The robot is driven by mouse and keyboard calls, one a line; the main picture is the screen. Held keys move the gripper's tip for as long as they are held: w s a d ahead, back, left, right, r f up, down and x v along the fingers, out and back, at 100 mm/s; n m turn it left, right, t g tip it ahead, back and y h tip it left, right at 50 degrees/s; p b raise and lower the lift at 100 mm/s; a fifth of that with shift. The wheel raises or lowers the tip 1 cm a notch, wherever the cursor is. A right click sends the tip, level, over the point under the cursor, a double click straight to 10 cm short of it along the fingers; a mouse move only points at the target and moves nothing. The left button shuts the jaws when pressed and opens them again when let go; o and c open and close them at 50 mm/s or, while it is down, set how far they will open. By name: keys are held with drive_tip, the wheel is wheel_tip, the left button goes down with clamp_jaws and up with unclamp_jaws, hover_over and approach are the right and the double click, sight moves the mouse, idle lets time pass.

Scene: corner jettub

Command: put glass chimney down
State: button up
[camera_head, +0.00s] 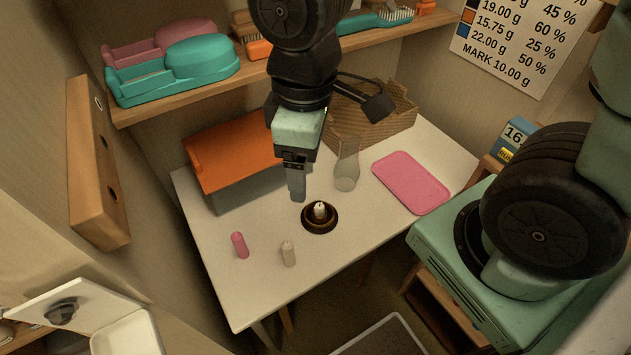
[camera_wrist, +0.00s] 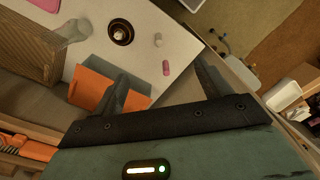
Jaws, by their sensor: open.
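The clear glass chimney (camera_head: 347,170) stands upright on the white table, just right of my gripper in the head view. It also shows in the wrist view (camera_wrist: 75,30), near the wicker basket and apart from my fingers. A dark round holder (camera_head: 320,217) with a short white candle (camera_head: 320,209) in it stands on the table in front of the chimney. My gripper (camera_head: 298,190) is above the table, behind and left of the holder. In the wrist view its two fingers (camera_wrist: 165,90) are spread wide with nothing between them gripped.
A pink tray (camera_head: 411,182) lies right of the chimney. An orange-topped box (camera_head: 235,155) and a wicker basket (camera_head: 375,120) stand at the back. The table's front right is clear.

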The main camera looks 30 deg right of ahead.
drive_tip(key=s+a+r+m, duration=0.1)
drive_tip(key=s+a+m, duration=0.1)
drive_tip(key=s, duration=0.4)
drive_tip(key=shift+r, duration=0.2)
